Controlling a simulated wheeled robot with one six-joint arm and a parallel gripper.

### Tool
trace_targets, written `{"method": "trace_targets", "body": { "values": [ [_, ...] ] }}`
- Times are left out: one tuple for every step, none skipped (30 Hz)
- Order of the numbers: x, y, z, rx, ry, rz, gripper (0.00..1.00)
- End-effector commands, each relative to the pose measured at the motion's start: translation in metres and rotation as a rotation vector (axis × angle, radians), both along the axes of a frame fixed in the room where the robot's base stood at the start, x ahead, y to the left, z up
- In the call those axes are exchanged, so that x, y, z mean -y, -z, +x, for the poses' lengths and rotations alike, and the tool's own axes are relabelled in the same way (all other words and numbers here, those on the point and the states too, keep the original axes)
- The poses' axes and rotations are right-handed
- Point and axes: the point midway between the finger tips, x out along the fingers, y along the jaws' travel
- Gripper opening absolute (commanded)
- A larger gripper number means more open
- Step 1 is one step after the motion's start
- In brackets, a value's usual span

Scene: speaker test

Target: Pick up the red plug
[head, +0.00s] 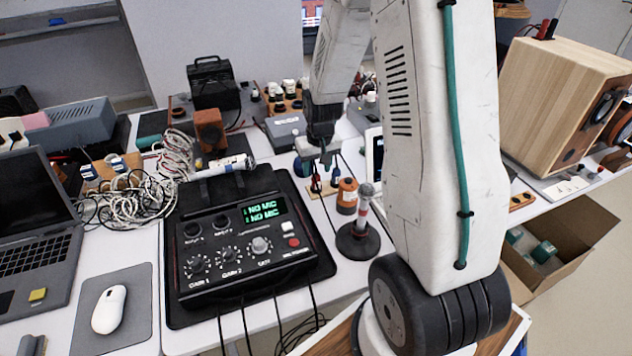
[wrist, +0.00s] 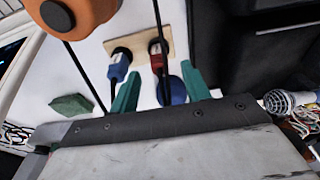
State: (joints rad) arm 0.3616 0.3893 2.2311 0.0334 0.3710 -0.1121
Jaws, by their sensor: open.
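The red plug (wrist: 157,59) stands in a small wooden strip (wrist: 138,43) in the wrist view, with a black cable running from it. A blue plug (wrist: 120,66) stands beside it on the left. My gripper (wrist: 160,84) is open and empty. Its two green fingers are spread, and the red plug shows beyond the gap between them, apart from both. In the head view my gripper (head: 324,163) hangs just above the wooden strip (head: 322,191); the plugs there are small and partly hidden.
Loose cables lie around.

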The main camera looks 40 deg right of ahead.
Motion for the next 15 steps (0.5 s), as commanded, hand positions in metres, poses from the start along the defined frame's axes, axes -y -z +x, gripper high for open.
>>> {"method": "trace_targets", "body": {
  "values": [
    [0.001,0.009,0.001,-0.005,0.001,0.002,0.47],
    [0.001,0.014,0.002,-0.004,0.001,0.002,0.47],
    [0.002,0.020,0.003,-0.004,0.001,0.001,0.47],
    [0.002,0.024,0.003,-0.004,0.001,0.002,0.47],
    [0.002,0.027,0.004,-0.004,0.001,0.002,0.47],
    [0.002,0.031,0.005,-0.003,0.001,0.001,0.47],
    [0.002,0.033,0.005,-0.003,0.001,0.001,0.47],
    [0.002,0.035,0.005,-0.002,0.001,0.001,0.47],
    [0.002,0.036,0.006,-0.002,0.001,0.001,0.47],
    [0.002,0.036,0.006,-0.001,0.001,0.000,0.47],
    [0.003,0.036,0.006,-0.001,0.001,0.000,0.47],
    [0.003,0.036,0.006,-0.001,0.001,0.000,0.47],
    [0.003,0.036,0.006,-0.001,0.001,0.000,0.47],
    [0.003,0.036,0.006,-0.001,0.001,0.000,0.47],
    [0.003,0.036,0.006,-0.001,0.001,0.000,0.47]
  ]
}}
